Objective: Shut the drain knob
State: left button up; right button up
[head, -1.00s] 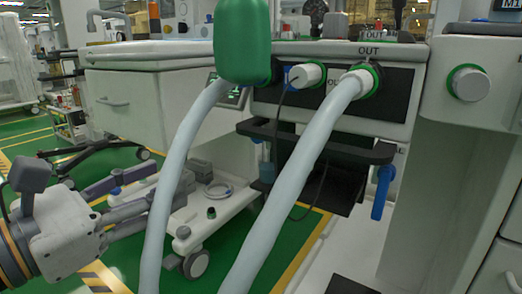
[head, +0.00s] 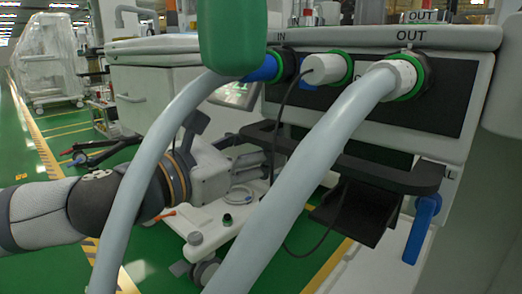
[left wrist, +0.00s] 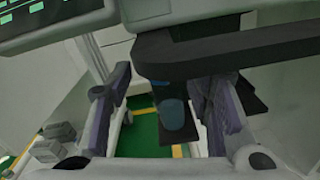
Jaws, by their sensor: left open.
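In the left wrist view a small blue part (left wrist: 172,114) hangs below a black bar, between my left fingers and beyond them. It may be the drain knob; its setting cannot be told. In the head view that spot is hidden behind a grey hose and my gripper. My left gripper (head: 258,160) is open below the black bar; its two fingers (left wrist: 168,85) show left and right of the blue part, with no clear contact. A separate blue lever (head: 424,222) hangs pointing down at the right end of the bar. My right gripper is not in view.
The black bar (head: 385,172) runs along the machine's front, just above my left gripper. A white wheeled base (head: 205,225) stands below on green floor.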

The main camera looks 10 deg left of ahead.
pick_arm(q)
jog(key=shift+w+d, duration=0.2)
jog(key=shift+w, duration=0.05)
jog(key=shift+c, duration=0.5)
grip_shut()
jog(key=m+p, duration=0.3)
jog(key=m, duration=0.1)
jog(key=shift+o, duration=0.5)
grip_release()
